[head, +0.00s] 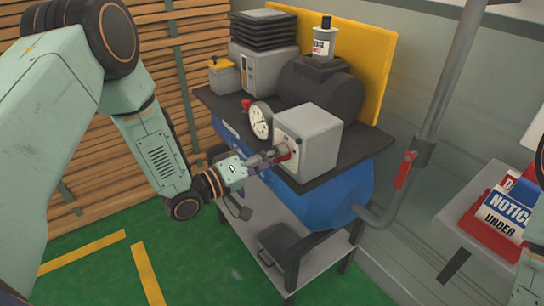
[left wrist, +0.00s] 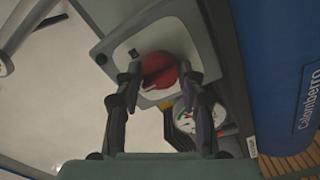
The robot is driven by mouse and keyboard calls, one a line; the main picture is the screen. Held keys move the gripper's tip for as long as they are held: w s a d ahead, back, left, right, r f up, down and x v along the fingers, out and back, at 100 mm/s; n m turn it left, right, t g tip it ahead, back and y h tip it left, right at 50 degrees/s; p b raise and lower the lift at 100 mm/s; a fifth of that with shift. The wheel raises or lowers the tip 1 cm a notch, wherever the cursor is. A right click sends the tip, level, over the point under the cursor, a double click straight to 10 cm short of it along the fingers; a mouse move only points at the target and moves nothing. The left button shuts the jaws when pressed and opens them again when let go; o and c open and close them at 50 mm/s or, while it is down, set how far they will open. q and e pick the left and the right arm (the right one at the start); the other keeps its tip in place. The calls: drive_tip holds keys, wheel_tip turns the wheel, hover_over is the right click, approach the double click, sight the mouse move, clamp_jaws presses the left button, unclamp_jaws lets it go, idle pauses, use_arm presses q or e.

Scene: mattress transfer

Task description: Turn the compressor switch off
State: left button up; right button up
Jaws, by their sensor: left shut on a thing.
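The compressor switch is a round red knob (left wrist: 158,68) on the front of a light grey box (head: 322,135). The box stands on the dark top plate of the compressor, which has a blue tank (head: 345,188). My left gripper (head: 284,154) reaches the box front from the left. In the left wrist view its two fingers (left wrist: 158,78) sit on either side of the knob, shut on it. In the head view the fingers hide most of the knob. My right gripper does not show; only part of my right arm is at the right edge.
A white pressure gauge (head: 260,121) stands beside the box, close to my left gripper. Behind are a dark motor (head: 320,90) and a yellow panel (head: 372,60). A pipe with a red valve lever (head: 405,170) rises at the right. Green floor is clear at the lower left.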

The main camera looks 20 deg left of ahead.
use_arm(q)
drive_tip(key=o, duration=1.2)
drive_tip(key=shift+d, duration=0.1)
drive_tip(key=shift+c, duration=0.2)
drive_tip(key=v, duration=1.2)
